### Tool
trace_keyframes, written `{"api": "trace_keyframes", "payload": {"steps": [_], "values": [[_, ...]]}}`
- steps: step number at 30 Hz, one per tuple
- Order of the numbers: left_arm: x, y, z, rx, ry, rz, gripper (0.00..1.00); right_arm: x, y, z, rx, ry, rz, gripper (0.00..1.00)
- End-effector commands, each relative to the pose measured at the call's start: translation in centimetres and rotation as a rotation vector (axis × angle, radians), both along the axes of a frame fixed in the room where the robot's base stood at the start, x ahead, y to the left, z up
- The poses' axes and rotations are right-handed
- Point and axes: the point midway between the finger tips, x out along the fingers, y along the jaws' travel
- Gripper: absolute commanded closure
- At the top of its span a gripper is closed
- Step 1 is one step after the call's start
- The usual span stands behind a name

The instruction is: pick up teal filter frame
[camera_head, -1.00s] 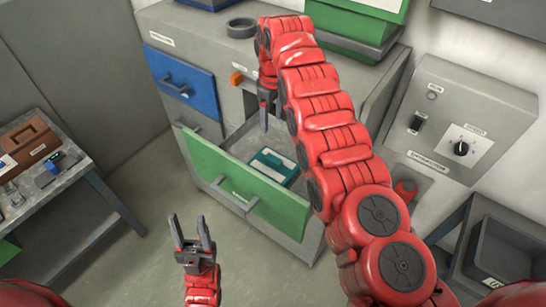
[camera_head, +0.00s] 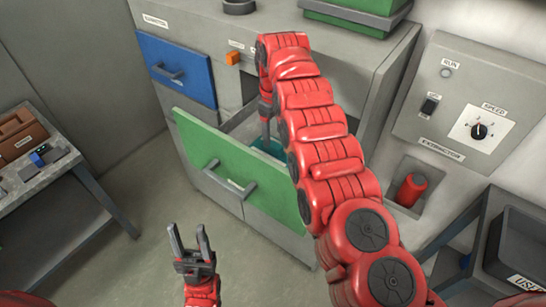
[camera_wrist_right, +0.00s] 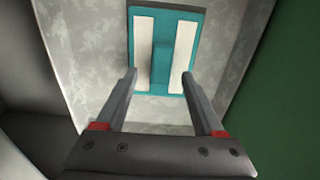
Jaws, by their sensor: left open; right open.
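The teal filter frame (camera_head: 270,147) lies in the open green-fronted drawer (camera_head: 240,178). In the head view my right arm and the drawer front hide most of it. In the right wrist view the frame (camera_wrist_right: 162,45) shows two white panels beside a raised teal middle bar. My right gripper (camera_head: 266,136) reaches down into the drawer from above, over the frame. In the wrist view its open fingers (camera_wrist_right: 159,75) stand either side of the near part of the middle bar, with nothing held; contact cannot be told. My left gripper (camera_head: 189,232) is open and empty, in front of the drawer.
A shut blue drawer (camera_head: 176,67) is at the upper left of the cabinet. An extractor panel (camera_head: 462,100) with a knob is at right. A side table (camera_head: 50,170) stands at left, a dark bin (camera_head: 520,245) at lower right. The drawer walls are close around my right gripper.

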Motion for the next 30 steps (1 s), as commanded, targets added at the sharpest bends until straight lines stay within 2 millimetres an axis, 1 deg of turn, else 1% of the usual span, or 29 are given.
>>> {"api": "trace_keyframes", "payload": {"steps": [7,8,9,11,12,16,21,22,23,27,29,30], "values": [[0.0,0.0,1.3,0.0,0.0,0.0,0.5,-0.2,0.2,-1.2,0.0,0.001,0.001,0.3],[0.0,0.0,1.9,0.0,0.0,0.0,0.5,-0.2,0.2,-1.5,0.0,0.003,0.001,0.3],[0.0,0.0,2.4,0.0,0.0,0.0,0.5,-0.3,0.2,-1.9,-0.001,0.004,0.001,0.3],[0.0,0.0,2.9,0.0,0.0,0.0,0.5,-0.4,0.2,-2.7,-0.002,0.005,0.0,0.3],[0.0,0.0,3.1,0.0,0.0,0.0,0.5,-0.4,0.1,-3.5,-0.002,0.008,0.0,0.3],[0.0,0.0,3.4,0.0,0.0,0.0,0.5,-0.4,0.2,-5.0,-0.001,0.007,0.0,0.3],[0.0,0.0,3.2,0.0,0.0,0.0,0.5,-0.3,0.2,-5.1,0.0,0.002,0.0,0.3],[0.0,0.0,3.2,0.0,0.0,0.0,0.5,-0.3,0.2,-5.1,0.0,0.002,0.0,0.32],[0.0,0.0,3.2,0.0,0.0,0.0,0.5,-0.3,0.2,-5.1,0.0,0.002,0.0,0.37],[0.0,0.0,3.2,0.0,0.0,0.0,0.5,-0.3,0.2,-5.1,0.0,0.002,0.0,0.62],[0.0,0.0,3.2,0.0,0.0,0.0,0.5,-0.3,0.2,-5.1,0.0,0.002,0.0,0.73],[0.0,0.0,3.2,0.0,0.0,0.0,0.5,-0.3,0.2,-5.1,0.0,0.002,0.0,0.8]]}}
